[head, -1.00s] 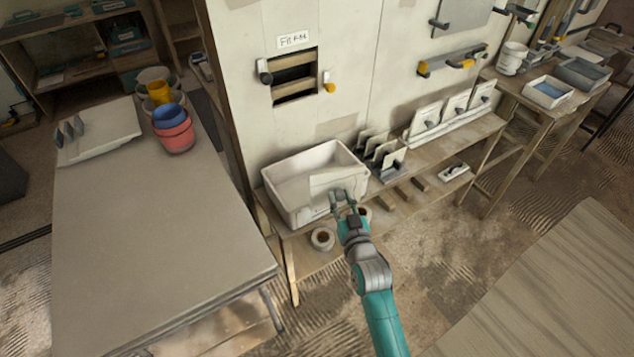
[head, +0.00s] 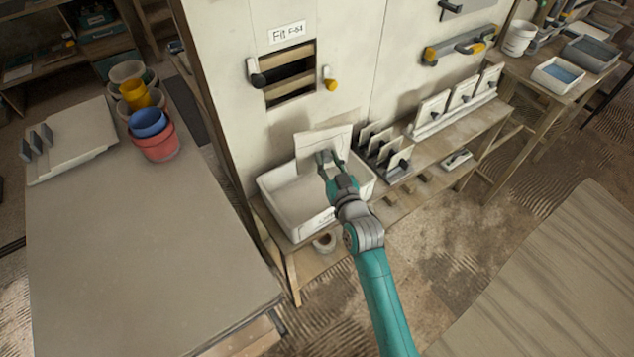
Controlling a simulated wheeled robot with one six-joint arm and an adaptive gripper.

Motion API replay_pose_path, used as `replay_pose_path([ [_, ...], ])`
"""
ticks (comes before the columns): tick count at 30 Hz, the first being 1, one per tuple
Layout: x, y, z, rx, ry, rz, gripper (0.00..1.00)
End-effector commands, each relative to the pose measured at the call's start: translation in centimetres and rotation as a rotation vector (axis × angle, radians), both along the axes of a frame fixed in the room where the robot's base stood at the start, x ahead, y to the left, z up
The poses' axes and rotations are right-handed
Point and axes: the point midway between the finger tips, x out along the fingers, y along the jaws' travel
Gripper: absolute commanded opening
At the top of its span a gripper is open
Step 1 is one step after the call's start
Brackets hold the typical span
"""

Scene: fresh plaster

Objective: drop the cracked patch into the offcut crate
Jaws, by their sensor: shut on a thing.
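My gripper (head: 329,163) is shut on a flat pale patch (head: 312,146) and holds it upright. The patch stands over the back part of a white crate (head: 277,198), with its upper edge above the crate's rim and in front of the wall. I cannot tell whether its lower edge touches the crate, and no crack can be made out at this size. The crate sits on a wooden shelf bench below the wall hole. My gripper and arm hide part of its right side and front.
A wall opening (head: 289,72) with a label above it is behind the crate. A rack of small panels (head: 383,148) stands close on the crate's right, and more panels (head: 456,104) further right. A grey table (head: 130,245) with stacked buckets (head: 153,141) is at left.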

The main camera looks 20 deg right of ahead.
Motion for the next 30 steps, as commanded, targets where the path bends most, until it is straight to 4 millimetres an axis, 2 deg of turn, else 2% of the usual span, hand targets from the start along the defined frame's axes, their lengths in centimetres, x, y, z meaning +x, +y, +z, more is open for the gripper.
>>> replay_pose_path([
  [13, 0.0, 0.0, -4.5, 0.001, 0.001, 0.000, 0.02],
  [19, 0.0, 0.0, -5.4, 0.000, -0.001, -0.001, 0.02],
  [27, 0.0, 0.0, -5.5, 0.000, -0.001, -0.001, 0.02],
  [28, 0.0, 0.0, -5.5, 0.000, -0.001, -0.001, 0.35],
  [30, 0.0, 0.0, -5.4, 0.000, -0.001, -0.001, 0.52],
])
